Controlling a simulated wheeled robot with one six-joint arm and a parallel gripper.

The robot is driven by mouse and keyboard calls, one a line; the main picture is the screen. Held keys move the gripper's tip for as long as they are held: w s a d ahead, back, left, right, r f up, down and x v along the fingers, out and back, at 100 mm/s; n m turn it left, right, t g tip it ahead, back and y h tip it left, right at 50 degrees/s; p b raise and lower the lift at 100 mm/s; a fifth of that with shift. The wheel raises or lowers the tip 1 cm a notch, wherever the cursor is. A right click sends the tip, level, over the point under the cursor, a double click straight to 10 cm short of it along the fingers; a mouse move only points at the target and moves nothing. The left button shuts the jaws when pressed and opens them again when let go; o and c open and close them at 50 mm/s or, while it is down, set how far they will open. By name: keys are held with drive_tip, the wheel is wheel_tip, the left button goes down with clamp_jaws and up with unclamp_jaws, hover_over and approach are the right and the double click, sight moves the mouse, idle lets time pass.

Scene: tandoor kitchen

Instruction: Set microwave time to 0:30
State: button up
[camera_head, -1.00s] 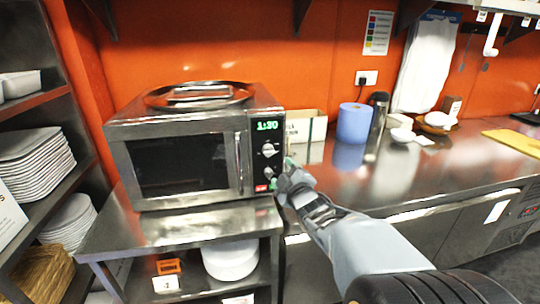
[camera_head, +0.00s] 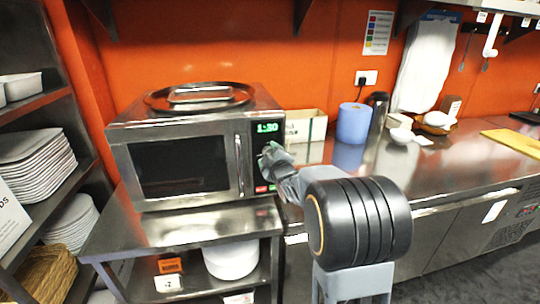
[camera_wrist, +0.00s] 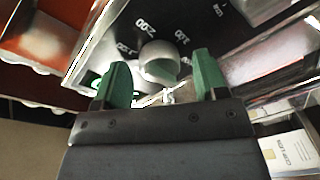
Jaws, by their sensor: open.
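The steel microwave (camera_head: 180,165) stands on a metal shelf unit, and its green display (camera_head: 267,127) reads 1:30. My gripper (camera_head: 268,158) is at the control panel just below the display and hides most of the dial there. The wrist view shows the silver knob (camera_wrist: 158,62) between the two green fingertips of my gripper (camera_wrist: 163,78). The fingers are open, one on each side of it; I cannot tell whether they touch it. White time marks such as 2:00 and 1:00 surround the knob. A red button (camera_head: 261,189) shows below my gripper.
A round metal tray (camera_head: 200,97) lies on top of the microwave. A box (camera_head: 305,127), a blue paper roll (camera_head: 353,123) and a dark flask stand on the steel counter to the right. A rack with plates (camera_head: 38,165) stands at the left.

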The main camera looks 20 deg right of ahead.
drive_tip(key=shift+c, duration=0.4)
drive_tip(key=c, duration=0.8)
drive_tip(key=shift+c, duration=0.2)
drive_tip(key=shift+f+n+b, duration=0.15)
drive_tip(key=shift+n+b, duration=0.15)
drive_tip(key=shift+b, duration=0.25)
drive_tip(key=shift+a+n+g+h+b, duration=0.1)
drive_tip(key=shift+n+g+h+b, duration=0.2)
drive_tip(key=shift+n+b, duration=2.6)
drive_tip(key=shift+n+g+h+b, duration=0.1)
drive_tip(key=shift+n+g+b, duration=0.3)
drive_tip(key=shift+n+b, duration=2.5)
drive_tip(key=shift+r+m+b, duration=0.2)
drive_tip(key=shift+m+b, duration=0.2)
drive_tip(key=shift+b, duration=0.15)
